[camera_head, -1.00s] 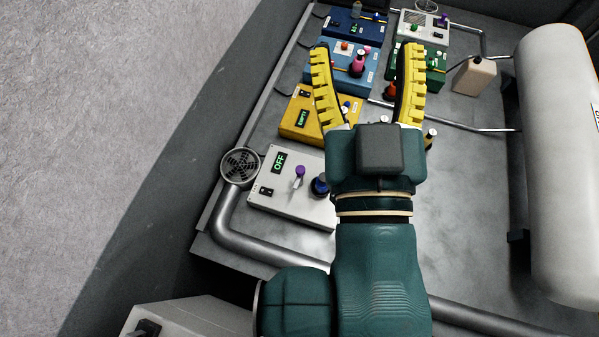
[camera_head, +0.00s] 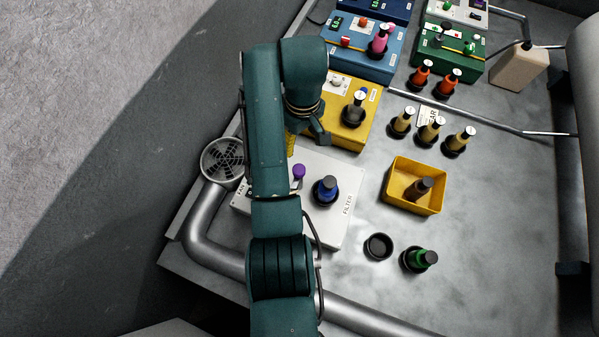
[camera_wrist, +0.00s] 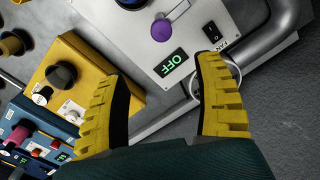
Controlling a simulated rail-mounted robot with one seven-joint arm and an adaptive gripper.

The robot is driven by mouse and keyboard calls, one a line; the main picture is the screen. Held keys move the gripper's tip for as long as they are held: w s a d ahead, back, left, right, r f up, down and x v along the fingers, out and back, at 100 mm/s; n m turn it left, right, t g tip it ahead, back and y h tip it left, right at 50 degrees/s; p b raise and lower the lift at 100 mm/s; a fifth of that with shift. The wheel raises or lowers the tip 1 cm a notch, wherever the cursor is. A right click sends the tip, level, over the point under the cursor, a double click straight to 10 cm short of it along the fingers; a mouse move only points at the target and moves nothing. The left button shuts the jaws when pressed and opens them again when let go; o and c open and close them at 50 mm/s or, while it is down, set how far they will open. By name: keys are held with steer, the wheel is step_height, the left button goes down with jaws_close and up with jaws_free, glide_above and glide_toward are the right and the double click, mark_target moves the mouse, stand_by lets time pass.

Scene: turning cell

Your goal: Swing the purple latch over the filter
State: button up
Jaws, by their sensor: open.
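The purple latch knob (camera_head: 299,171) stands on the white filter box (camera_head: 335,215), left of the blue-bodied filter (camera_head: 326,190) with a dark cap. In the wrist view the purple knob (camera_wrist: 161,30) shows with a pale arm running from it, above a green OFF display (camera_wrist: 172,63). My gripper (camera_wrist: 165,85) is open and empty, its yellow fingers spread below the display, apart from the knob. In the head view my arm hides most of the gripper; only a bit of a yellow finger (camera_head: 291,145) shows beside the white box.
A yellow box (camera_head: 345,128) and a blue box (camera_head: 385,65) stand behind. A round fan (camera_head: 223,160) and a thick pipe (camera_head: 205,230) lie left. A yellow bin (camera_head: 402,207) holds a brown bottle.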

mark_target(299, 169)
steer(key=f+b, duration=0.1)
steer(key=f, duration=0.4)
steer(key=f+b, duration=0.1)
steer(key=f, duration=0.5)
steer(key=f+b, duration=0.1)
steer(key=f, duration=0.5)
steer(key=shift+s+a, duration=0.2)
steer(key=shift+s, duration=0.1)
steer(key=shift+c, duration=0.2)
jaws_close()
